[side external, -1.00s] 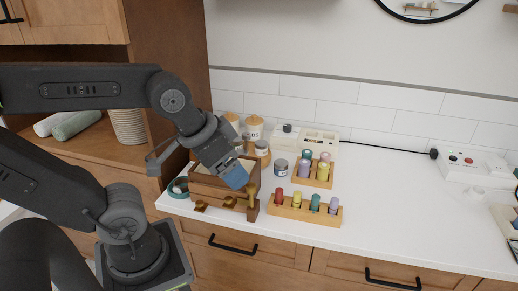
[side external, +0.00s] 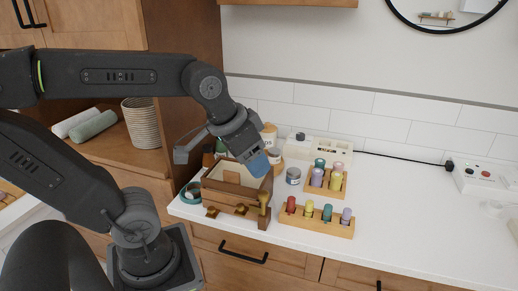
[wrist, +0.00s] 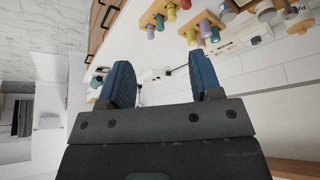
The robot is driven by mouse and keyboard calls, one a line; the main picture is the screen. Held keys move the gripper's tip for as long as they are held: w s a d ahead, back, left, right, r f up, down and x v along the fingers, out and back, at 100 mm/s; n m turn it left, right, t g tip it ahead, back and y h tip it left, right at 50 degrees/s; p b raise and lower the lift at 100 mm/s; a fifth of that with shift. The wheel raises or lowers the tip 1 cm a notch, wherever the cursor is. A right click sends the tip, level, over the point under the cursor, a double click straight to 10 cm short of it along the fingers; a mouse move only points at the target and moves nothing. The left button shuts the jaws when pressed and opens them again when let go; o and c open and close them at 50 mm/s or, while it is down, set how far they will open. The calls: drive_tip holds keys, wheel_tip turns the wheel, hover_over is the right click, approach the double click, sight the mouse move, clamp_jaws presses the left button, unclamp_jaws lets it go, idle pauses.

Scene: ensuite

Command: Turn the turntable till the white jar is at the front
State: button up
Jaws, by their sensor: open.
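My gripper (side external: 257,163) hangs above the back right of an open wooden box in the side view. In the wrist view its two blue fingers (wrist: 162,76) are apart with nothing between them. A pale canister with a wooden lid (side external: 268,130) stands behind the gripper, partly hidden by it. A small grey jar with a pale lid (side external: 294,176) stands on the counter to the right. I cannot make out a turntable or tell which jar is the white jar; the gripper and box hide part of the area behind them.
The wooden box (side external: 222,198) with brass parts stands near the counter's front edge, a teal round item (side external: 190,193) at its left. Two peg racks (side external: 288,217) (side external: 325,190) hold coloured cylinders. A pale device (side external: 330,147) is at the back.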

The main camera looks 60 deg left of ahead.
drive_tip(key=w+a+r+n+g, duration=0.1)
drive_tip(key=w+a+n+g, duration=0.1)
drive_tip(key=w+a, duration=0.75)
drive_tip(key=w+a+n+g, duration=0.2)
drive_tip(key=w+a, duration=0.5)
drive_tip(key=a, duration=0.6)
drive_tip(key=w+a+f+n+g, duration=0.15)
drive_tip(key=a+f, duration=0.35)
drive_tip(key=a, duration=0.6)
wheel_tip(320, 180, down, 13)
drive_tip(key=shift+d+f, duration=0.1)
clamp_jaws()
